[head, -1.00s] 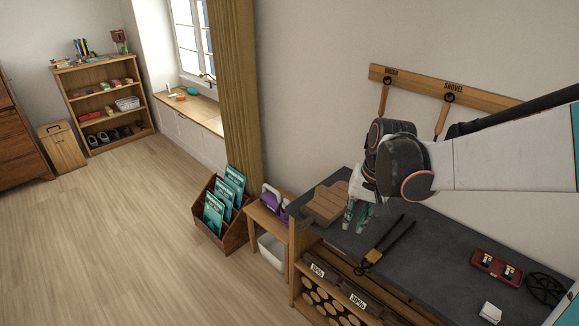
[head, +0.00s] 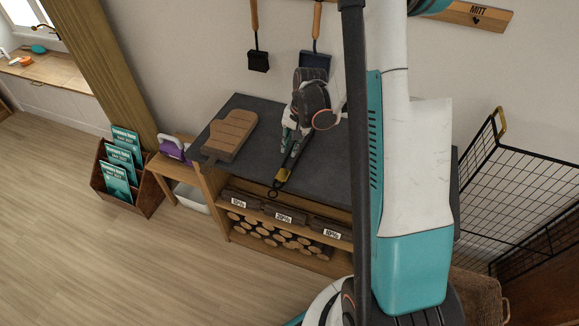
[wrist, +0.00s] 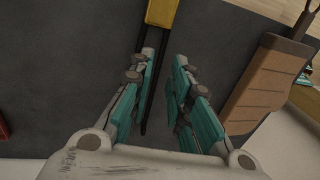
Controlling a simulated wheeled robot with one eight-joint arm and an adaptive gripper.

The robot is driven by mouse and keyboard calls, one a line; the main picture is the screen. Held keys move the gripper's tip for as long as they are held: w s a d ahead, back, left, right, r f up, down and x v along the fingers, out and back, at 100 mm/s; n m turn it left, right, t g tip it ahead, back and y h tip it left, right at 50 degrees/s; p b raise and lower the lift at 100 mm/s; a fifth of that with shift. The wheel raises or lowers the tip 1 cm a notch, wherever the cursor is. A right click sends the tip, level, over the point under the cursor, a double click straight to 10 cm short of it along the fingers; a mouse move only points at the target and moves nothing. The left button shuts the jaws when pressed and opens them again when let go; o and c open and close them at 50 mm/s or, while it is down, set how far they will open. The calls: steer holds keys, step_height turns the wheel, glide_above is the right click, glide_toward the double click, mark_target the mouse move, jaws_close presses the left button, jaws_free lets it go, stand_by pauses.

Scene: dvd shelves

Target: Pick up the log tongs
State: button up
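The log tongs (head: 283,174), black with a yellow piece, lie on the dark top of the wood-storage bench. The ring at one end reaches the front edge. In the wrist view the yellow piece (wrist: 162,12) is at the top, and a thin black leg runs down from it between or beneath my fingers. My gripper (head: 291,146) is low over the black part of the tongs. In the wrist view its teal fingers (wrist: 166,62) stand apart with a gap between them. Contact with the tongs cannot be told. My arm hides the bench's right part.
A wooden board (head: 232,132) lies left of the tongs; it also shows in the wrist view (wrist: 268,85). A brush (head: 258,60) and a shovel (head: 315,62) hang behind. Logs (head: 270,234) fill the shelf below. A black wire rack (head: 520,195) stands right.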

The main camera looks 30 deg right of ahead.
mark_target(285, 161)
steer(key=shift+w+a+f+b, duration=0.25)
steer(key=shift+f+b, duration=0.25)
steer(key=shift+f, duration=0.65)
steer(key=shift+w+a+f+b, duration=0.15)
steer(key=shift+f+b, duration=0.3)
steer(key=shift+f, duration=0.7)
steer(key=shift+w+a+f+b, duration=0.15)
steer(key=shift+a+f+b, duration=0.25)
steer(key=shift+f, duration=0.75)
steer(key=shift+r, duration=0.1)
jaws_close()
